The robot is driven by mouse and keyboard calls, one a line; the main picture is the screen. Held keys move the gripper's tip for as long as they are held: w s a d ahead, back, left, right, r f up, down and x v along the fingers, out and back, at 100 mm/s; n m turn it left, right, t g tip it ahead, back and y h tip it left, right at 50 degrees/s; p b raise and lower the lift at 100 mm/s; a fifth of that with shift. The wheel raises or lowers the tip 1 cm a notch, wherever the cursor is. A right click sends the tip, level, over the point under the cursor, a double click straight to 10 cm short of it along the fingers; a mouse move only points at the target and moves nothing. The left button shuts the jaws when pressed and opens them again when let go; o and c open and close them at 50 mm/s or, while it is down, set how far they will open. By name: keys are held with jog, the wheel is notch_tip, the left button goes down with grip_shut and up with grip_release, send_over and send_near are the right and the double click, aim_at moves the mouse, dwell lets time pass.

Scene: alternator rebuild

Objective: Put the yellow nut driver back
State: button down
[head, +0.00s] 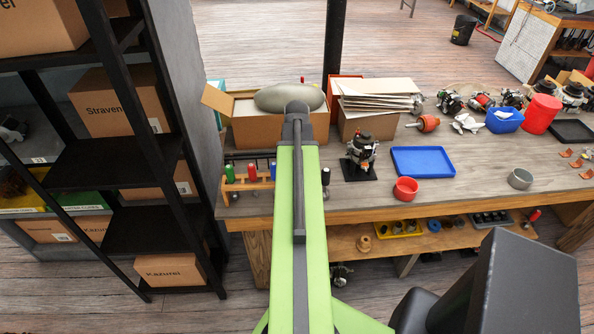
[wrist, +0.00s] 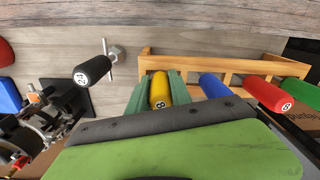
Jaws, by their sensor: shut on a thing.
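The yellow nut driver (wrist: 160,90) is between the two green fingers of my gripper (wrist: 160,96) in the wrist view, and the gripper is shut on its handle. It is at the left end of the wooden rack (wrist: 232,66), in line with the other drivers. Its shaft is hidden, so I cannot tell whether it sits in a slot. The rack also shows in the head view (head: 246,186), where my arm hides the yellow driver and the gripper. Blue (wrist: 216,86), red (wrist: 268,95) and green (wrist: 298,92) drivers stand in the rack.
A black-handled tool (wrist: 92,71) stands apart, left of the rack in the wrist view. An alternator on a black base (head: 361,158), a blue tray (head: 422,161) and a red bowl (head: 405,189) are right of my arm. Boxes stand behind the rack.

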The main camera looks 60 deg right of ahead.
jog(key=c, duration=1.1)
grip_release()
jog(key=shift+r, duration=0.1)
notch_tip(320, 180, up, 21)
jog(key=p, duration=2.1)
jog(key=shift+r, duration=0.15)
